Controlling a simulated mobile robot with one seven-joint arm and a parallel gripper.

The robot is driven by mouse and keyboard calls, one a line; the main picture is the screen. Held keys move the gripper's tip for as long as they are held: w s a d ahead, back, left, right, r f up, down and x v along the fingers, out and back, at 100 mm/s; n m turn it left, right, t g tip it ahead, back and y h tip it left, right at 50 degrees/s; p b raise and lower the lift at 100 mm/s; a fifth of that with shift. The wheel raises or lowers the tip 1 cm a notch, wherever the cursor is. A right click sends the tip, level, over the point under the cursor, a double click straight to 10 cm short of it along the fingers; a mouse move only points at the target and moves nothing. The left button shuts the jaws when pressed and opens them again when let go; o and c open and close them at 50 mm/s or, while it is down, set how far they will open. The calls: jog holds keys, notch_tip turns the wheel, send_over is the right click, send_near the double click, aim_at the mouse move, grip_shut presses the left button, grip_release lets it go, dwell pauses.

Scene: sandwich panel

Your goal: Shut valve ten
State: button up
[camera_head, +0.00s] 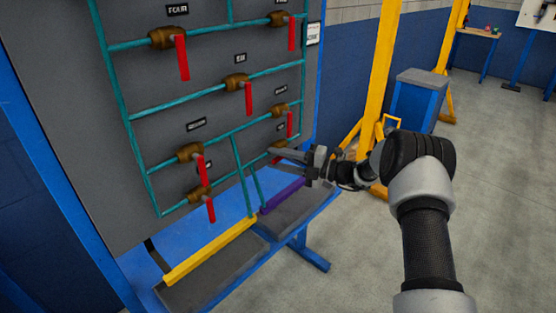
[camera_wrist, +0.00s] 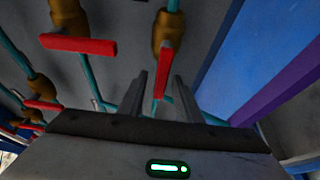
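The dark panel (camera_head: 215,120) carries several brass valves with red handles on teal pipes. My gripper (camera_head: 276,156) is at the lowest right valve, whose label and much of whose body my gripper hides in the head view. In the wrist view this valve's red handle (camera_wrist: 163,70) appears between my two open fingers (camera_wrist: 161,82), roughly in line with its pipe. I cannot tell whether the fingers touch it. A neighbouring red handle (camera_wrist: 78,44) lies across its pipe. No label reading ten can be made out.
A blue bench (camera_head: 210,235) below the panel holds a yellow bar (camera_head: 210,251) and a purple bar (camera_head: 282,196). A yellow post (camera_head: 376,75) and a blue cabinet (camera_head: 416,100) stand to the right. The floor at right is clear.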

jog(key=shift+c, duration=0.2)
grip_shut()
